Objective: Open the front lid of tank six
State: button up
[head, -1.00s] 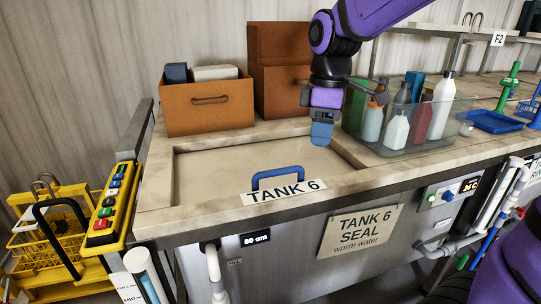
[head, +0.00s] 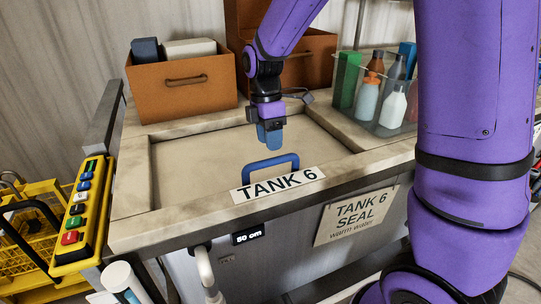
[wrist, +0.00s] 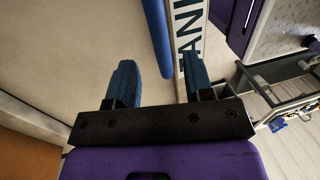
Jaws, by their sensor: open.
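The front lid of tank six (head: 205,165) is a flat beige panel set into the tank top, and it lies closed. A blue bar handle (head: 270,162) stands at its front edge, behind the white TANK 6 label (head: 277,185). My gripper (head: 271,138) points down above the lid, just behind the handle and apart from it. In the wrist view my gripper (wrist: 155,80) has its two blue fingers spread with nothing between them. The blue handle (wrist: 157,38) shows there at the top, beyond the fingertips, beside the label (wrist: 188,50).
Brown boxes (head: 180,88) stand on the back ledge. A clear bin of bottles (head: 378,105) stands right of the lid. A yellow button panel (head: 82,215) is at the left edge.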

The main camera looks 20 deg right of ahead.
jog(key=shift+s+f, duration=0.25)
jog(key=shift+f, duration=1)
jog(key=shift+s+f, duration=0.25)
jog(key=shift+f, duration=1)
grip_shut()
